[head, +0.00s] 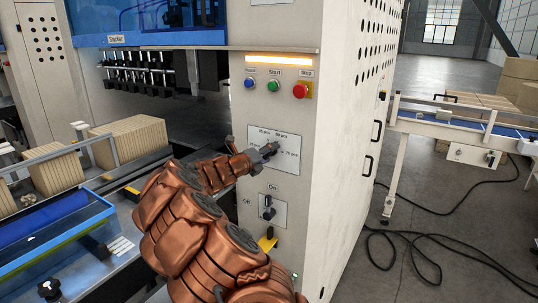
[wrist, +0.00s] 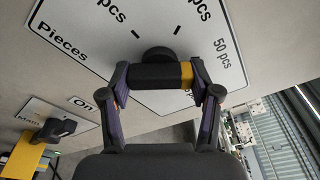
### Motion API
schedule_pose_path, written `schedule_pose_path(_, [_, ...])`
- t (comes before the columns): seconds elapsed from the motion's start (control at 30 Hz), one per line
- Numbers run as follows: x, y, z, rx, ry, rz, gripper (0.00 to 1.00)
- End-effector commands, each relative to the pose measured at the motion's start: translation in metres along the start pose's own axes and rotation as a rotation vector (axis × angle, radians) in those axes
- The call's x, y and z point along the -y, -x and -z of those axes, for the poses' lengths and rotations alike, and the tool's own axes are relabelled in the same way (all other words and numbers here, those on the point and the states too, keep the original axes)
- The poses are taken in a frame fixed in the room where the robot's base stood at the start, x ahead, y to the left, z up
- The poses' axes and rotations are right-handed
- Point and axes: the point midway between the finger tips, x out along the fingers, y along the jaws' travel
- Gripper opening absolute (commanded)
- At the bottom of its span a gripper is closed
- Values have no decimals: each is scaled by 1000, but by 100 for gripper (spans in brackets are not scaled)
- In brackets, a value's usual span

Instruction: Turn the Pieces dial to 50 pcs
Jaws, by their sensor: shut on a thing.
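The Pieces dial (wrist: 158,76) is a black bar handle on a round hub, with a yellow end. It stands out from a white label plate (wrist: 75,30) on the machine's front. My gripper (wrist: 160,80) is shut on the bar, one finger at each end. In the wrist view the yellow end faces right; the "50 pcs" label (wrist: 222,52) lies to its upper right. I cannot tell whether it lines up with that mark. In the head view the plate (head: 286,165) shows several pcs labels, and my gripper (head: 268,150) partly covers the dial.
Below is the Main switch (head: 267,207) at On/Off, with a yellow piece (head: 267,243) under it. Above are blue, green and red buttons (head: 301,91). A blue conveyor (head: 470,128) is at right, with cables (head: 430,242) on the floor. Stacked boards (head: 126,138) are at left.

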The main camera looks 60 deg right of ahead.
Motion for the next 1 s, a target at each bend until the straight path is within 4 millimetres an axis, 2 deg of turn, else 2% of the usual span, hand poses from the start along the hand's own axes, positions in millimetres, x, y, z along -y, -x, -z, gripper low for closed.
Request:
schedule_pose_path(0.33, [2,0,-1,0,24,5,28])
schedule_pose_path(0.63, [1,0,0,-1,123,20,28])
schedule_pose_path(1.0, [1,0,0,0,98,17,28])
